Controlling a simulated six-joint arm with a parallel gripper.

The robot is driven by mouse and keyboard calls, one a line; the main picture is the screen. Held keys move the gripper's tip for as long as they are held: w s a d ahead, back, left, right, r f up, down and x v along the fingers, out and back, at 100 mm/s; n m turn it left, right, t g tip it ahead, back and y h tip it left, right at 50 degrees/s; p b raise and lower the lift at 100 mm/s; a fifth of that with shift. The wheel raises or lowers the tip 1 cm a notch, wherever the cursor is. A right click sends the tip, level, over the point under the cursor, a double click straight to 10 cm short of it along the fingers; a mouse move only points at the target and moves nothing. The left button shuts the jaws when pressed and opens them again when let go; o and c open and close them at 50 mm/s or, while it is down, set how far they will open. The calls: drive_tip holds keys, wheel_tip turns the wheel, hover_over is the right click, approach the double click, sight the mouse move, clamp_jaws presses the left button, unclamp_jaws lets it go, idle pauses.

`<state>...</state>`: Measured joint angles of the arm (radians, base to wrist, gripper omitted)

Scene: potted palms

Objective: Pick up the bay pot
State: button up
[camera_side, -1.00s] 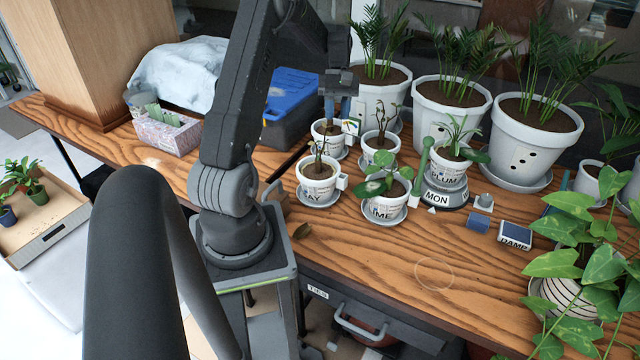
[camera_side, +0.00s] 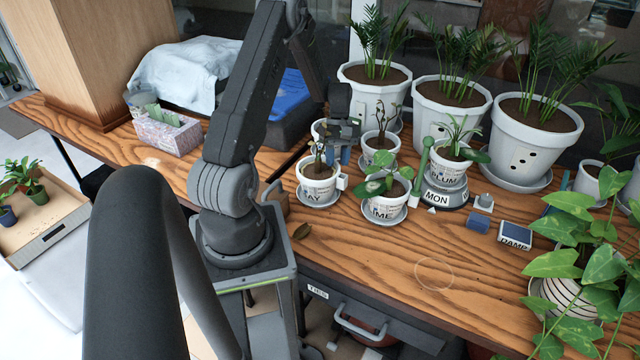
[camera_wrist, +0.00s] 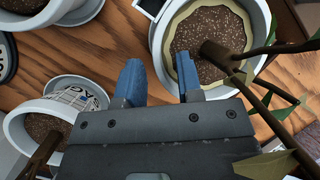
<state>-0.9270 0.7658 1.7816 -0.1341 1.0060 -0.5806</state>
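The bay pot (camera_side: 318,187) is a small white pot with a dark "AY" visible on its side and a thin-stemmed plant. It stands upright on a white saucer on the wooden bench. My gripper (camera_side: 338,156) is just behind it, among the small pots, with its blue fingers pointing down. That view shows a labelled white pot (camera_wrist: 75,98) at lower left and a cream-lined white pot (camera_wrist: 212,50) at upper right. I cannot tell which is the bay pot there.
Another white pot (camera_side: 320,128) is partly hidden behind my gripper. Small pots (camera_side: 381,143), including an "ME" pot (camera_side: 387,208), stand to the right. Large palm pots (camera_side: 448,112) line the back.

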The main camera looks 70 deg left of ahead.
clamp_jaws()
idle(0.6)
